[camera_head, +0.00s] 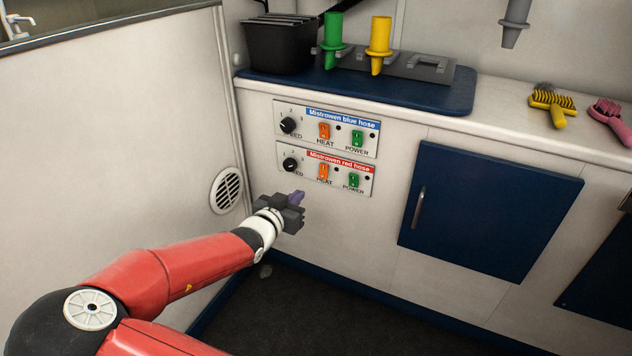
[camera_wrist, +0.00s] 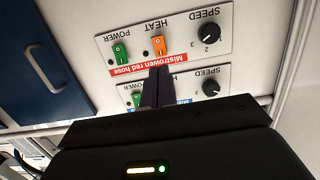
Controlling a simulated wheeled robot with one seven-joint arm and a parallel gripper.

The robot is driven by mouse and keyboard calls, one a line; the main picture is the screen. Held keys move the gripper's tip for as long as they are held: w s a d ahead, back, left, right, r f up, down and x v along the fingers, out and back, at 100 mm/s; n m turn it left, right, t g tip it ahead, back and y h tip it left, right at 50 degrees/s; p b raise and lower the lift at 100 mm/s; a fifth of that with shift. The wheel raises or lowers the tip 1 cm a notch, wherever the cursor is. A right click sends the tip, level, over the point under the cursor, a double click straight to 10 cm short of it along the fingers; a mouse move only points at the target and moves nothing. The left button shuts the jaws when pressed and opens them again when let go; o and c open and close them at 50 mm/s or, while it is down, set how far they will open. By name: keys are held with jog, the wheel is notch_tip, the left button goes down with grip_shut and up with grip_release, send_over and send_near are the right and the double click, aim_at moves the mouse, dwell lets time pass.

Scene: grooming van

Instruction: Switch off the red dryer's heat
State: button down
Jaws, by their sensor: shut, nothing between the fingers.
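The red dryer's panel (camera_head: 309,180), labelled "Mistrowen red hose", is the lower of two panels on the white cabinet front. It has a black speed knob (camera_head: 290,165), an orange heat switch (camera_head: 323,171) and a green power switch (camera_head: 353,180). My gripper (camera_head: 298,196) is shut and empty, just below this panel. The wrist view is upside down; there the heat switch (camera_wrist: 158,45) shows just beyond the closed fingertips (camera_wrist: 160,70). I cannot tell whether the fingers touch anything, nor clearly which way the heat switch is set.
The similar blue hose panel (camera_head: 312,139), with its own orange heat switch (camera_head: 324,131), sits directly above. A dark blue cabinet door (camera_head: 490,212) with a handle is to the right. A round vent (camera_head: 227,190) is on the left wall. Green (camera_head: 333,40) and yellow (camera_head: 379,45) nozzles stand on the counter.

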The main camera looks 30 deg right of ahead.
aim_at(321, 175)
jog(key=b+x, duration=0.2)
jog(key=x, duration=0.9)
jog(key=shift+w+d+f+b, duration=0.1)
jog(key=shift+w+d+b, duration=0.1)
jog(key=shift+b, duration=0.1)
